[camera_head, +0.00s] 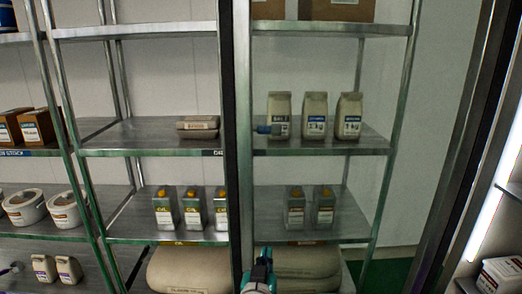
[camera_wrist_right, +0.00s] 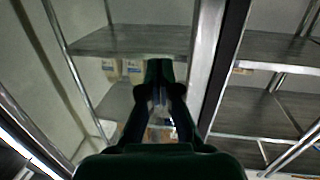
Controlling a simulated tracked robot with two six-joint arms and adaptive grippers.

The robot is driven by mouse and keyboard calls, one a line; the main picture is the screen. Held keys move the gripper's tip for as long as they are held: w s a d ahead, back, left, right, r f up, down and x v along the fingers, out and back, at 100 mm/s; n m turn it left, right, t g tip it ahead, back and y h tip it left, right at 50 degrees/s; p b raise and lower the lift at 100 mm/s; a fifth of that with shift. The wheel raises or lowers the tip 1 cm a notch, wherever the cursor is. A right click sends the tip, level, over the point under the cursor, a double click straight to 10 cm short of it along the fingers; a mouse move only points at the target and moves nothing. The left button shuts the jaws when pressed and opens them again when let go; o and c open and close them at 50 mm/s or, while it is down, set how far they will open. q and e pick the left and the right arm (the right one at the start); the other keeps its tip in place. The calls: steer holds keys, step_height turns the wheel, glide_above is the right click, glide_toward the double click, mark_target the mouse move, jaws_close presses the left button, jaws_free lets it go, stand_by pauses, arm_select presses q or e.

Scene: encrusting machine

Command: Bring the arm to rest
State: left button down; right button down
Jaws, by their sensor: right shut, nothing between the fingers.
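My right gripper (camera_head: 260,258) shows at the bottom middle of the head view, in front of the lower part of the shelving. It also shows in the right wrist view (camera_wrist_right: 158,70), with its fingers closed together and nothing between them. A dark upright post (camera_head: 238,150) stands right beside it in the head view. My left gripper is not in either view.
Metal shelving (camera_head: 330,143) fills the background, holding paper bags (camera_head: 314,115), oil cans (camera_head: 166,208) and large sacks (camera_head: 188,270). White tubs (camera_head: 24,207) stand at the left. A box (camera_head: 500,275) sits at the lower right. A thick dark frame (camera_head: 455,150) slants on the right.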

steer(key=w+d+f+g+h, duration=0.1)
steer(key=d+f+g+h, duration=0.1)
steer(key=d+f, duration=0.8)
steer(key=s+d+f+g+y, duration=0.25)
steer(key=s+d+f, duration=0.3)
steer(key=f, duration=0.45)
steer(key=s+d+f+g+y, duration=0.1)
steer(key=s+d+f+g, duration=0.4)
steer(key=f, duration=0.5)
steer(key=s+a+f+g+y, duration=0.2)
steer(key=s+a+f+g, duration=0.15)
steer(key=s, duration=0.75)
steer(key=s+a+f+g+y, duration=0.25)
steer(key=s+a, duration=0.25)
steer(key=s, duration=0.6)
step_height(320, 180, up, 19)
steer(key=p, duration=1.8)
steer(key=shift+w+a+r+m+g+p, duration=0.15)
steer(key=shift+m+g+p, duration=0.15)
steer(key=shift+g+p, duration=0.05)
